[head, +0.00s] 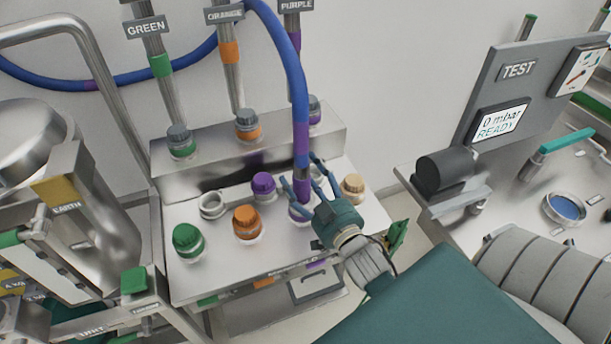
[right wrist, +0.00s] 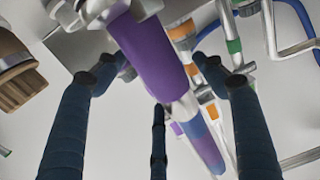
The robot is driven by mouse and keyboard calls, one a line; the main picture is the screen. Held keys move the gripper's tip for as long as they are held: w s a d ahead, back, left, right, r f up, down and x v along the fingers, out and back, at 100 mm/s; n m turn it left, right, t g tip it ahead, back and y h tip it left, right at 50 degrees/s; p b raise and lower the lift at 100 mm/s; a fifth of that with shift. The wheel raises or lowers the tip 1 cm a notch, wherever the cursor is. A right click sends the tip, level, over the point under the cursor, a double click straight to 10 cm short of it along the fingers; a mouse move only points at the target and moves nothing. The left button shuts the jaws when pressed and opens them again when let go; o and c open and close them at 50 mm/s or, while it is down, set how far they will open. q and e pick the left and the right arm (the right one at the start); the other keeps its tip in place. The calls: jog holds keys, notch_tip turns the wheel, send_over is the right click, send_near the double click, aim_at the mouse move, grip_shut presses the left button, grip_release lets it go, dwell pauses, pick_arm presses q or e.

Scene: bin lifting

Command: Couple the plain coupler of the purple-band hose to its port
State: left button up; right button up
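The blue hose with the purple band (head: 301,140) comes down from the top of the head view. Its lower end stands nearly upright over a port (head: 299,212) in the front row of the metal manifold (head: 185,285). Whether the coupler is seated in the port cannot be told, as my fingers partly hide it. My right gripper (head: 312,180) is at this lower end with its fingers spread around it. In the right wrist view the purple band (right wrist: 150,55) passes between the open fingers, with no clear grip. My left gripper is not in view.
Green (head: 188,240), orange (head: 246,222), purple (head: 263,186) and tan (head: 353,186) caps stand near the port. Labelled pipes rise behind. A test bench (head: 420,185) stands at right, across a gap. A metal rack (head: 90,210) crowds the left.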

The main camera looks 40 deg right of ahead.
jog(key=shift+s+f, duration=0.1)
jog(key=shift+s, duration=0.2)
jog(key=s+a, duration=0.1)
jog(key=s, duration=1)
jog(key=shift+s+a, duration=0.2)
jog(key=shift+a, duration=0.15)
